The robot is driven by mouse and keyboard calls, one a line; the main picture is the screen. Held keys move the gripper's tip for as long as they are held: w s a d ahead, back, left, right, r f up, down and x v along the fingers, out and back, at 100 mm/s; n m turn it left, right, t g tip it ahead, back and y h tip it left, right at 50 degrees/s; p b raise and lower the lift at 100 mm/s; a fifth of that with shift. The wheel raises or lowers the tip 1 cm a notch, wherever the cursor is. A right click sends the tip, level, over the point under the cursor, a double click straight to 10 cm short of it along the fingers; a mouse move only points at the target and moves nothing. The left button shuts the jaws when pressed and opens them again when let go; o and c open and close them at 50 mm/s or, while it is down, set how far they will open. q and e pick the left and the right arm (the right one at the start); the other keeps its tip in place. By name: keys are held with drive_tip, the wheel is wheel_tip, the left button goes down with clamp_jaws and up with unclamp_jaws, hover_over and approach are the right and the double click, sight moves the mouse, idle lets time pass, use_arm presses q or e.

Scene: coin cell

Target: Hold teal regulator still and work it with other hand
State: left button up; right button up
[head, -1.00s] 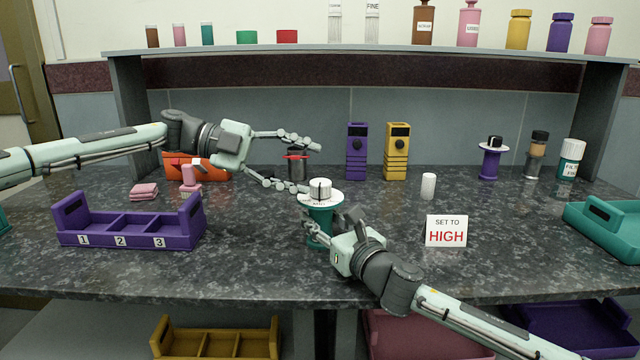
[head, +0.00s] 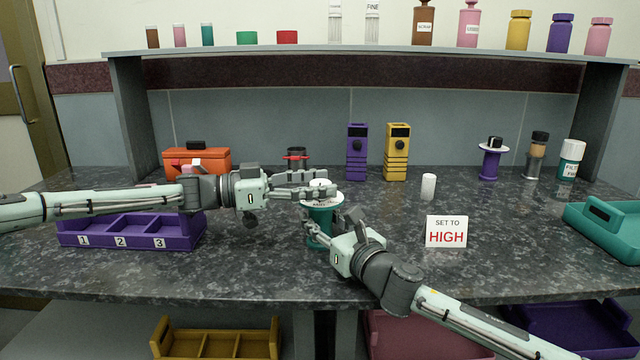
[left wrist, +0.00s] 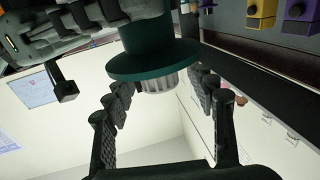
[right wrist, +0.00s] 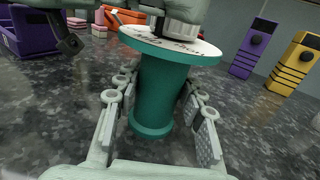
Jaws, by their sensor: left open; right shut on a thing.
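The teal regulator (head: 320,216) stands upright near the middle of the counter, with a white dial plate and a ridged pale knob on top. My right gripper (head: 326,230) is shut around its teal body from the front. The right wrist view shows the body (right wrist: 160,95) between the fingers. My left gripper (head: 325,188) is level with the knob, fingers open on either side of it. The left wrist view shows the knob (left wrist: 160,80) between the spread fingers. My left fingers partly hide the knob in the head view, and the dial's marks are not readable.
A sign (head: 446,231) reading SET TO HIGH stands to the right. A white cylinder (head: 428,187) stands behind it. A purple compartment tray (head: 185,240) lies under my left forearm. Purple (head: 356,165) and yellow (head: 397,166) devices stand behind.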

use_arm(q)
drive_tip(key=shift+d, duration=0.2)
drive_tip(key=c, duration=1.2)
